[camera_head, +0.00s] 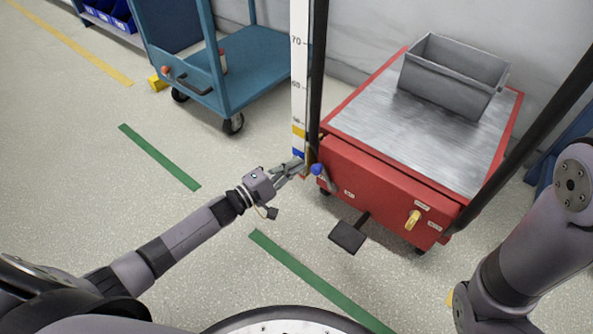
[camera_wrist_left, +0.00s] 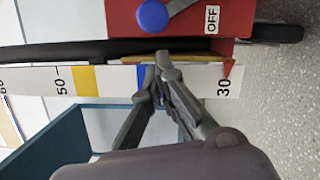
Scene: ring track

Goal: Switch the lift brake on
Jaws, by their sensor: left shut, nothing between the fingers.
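The red lift cart (camera_head: 385,190) has a bare metal top and stands at the right of the head view. A blue-knobbed lever (camera_head: 316,170) is at its front left corner. In the left wrist view, the blue knob (camera_wrist_left: 153,15) is on a grey lever beside an OFF label (camera_wrist_left: 212,19). A yellow handle (camera_head: 413,220) with small labels is at the front right; which control is the brake I cannot read. My left gripper (camera_head: 301,166) is shut and empty, just left of the blue knob, in front of the height scale. It also shows in the left wrist view (camera_wrist_left: 156,75). My right gripper is out of view.
A grey bin (camera_head: 447,82) stands on the lift top. A black pedal (camera_head: 347,237) sticks out below the front. The white height scale (camera_head: 299,60) and a dark post rise at the left corner. A blue trolley (camera_head: 250,65) stands behind left. Floor at the left is clear.

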